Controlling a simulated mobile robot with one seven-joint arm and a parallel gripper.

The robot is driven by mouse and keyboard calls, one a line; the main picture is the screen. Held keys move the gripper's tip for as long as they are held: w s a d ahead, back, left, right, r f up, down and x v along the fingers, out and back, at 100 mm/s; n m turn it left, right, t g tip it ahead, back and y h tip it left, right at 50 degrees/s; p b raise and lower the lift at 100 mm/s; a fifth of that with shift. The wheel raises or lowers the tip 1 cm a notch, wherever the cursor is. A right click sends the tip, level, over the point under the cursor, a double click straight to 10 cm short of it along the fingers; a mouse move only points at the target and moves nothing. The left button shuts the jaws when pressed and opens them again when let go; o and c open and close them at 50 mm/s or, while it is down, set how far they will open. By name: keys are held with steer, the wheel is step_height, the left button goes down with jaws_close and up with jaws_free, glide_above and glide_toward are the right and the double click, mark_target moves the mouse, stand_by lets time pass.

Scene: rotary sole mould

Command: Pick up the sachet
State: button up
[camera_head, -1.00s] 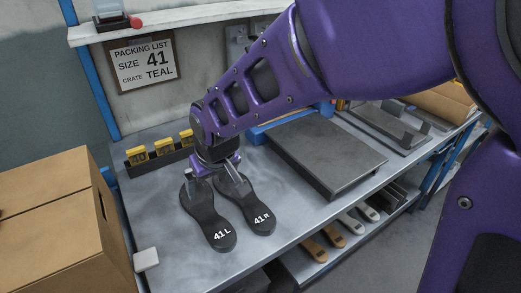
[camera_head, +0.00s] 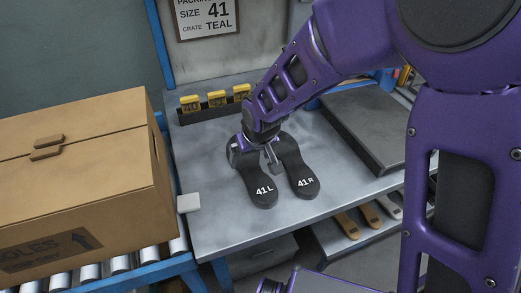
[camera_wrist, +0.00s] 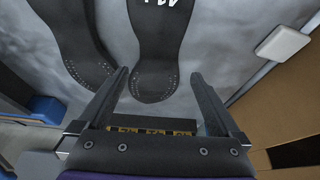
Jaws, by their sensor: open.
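A small flat white pad (camera_head: 188,203), the only thing here that looks like a sachet, lies at the left edge of the bench, beside the cardboard box. It also shows in the wrist view (camera_wrist: 284,43) at the upper right, outside my fingers. My gripper (camera_head: 255,163) is open, above the narrow ends of two dark soles. In the wrist view nothing is held between its fingers (camera_wrist: 158,78), and a sole end lies beyond them. The pad is apart from my gripper, to its left and nearer in the head view.
The soles marked 41 L (camera_head: 262,187) and 41 R (camera_head: 303,182) lie side by side. A closed cardboard box (camera_head: 75,180) stands left on a roller conveyor (camera_head: 120,265). Yellow tags (camera_head: 216,98) stand at the back. A dark plate (camera_head: 365,125) is at the right. Bare bench (camera_head: 225,235) lies in front.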

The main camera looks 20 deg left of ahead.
mark_target(249, 167)
steer(key=x, duration=0.5)
steer(key=shift+w+d+f+b, duration=0.1)
steer(key=shift+d+f+b, duration=0.05)
steer(key=shift+b, duration=0.2)
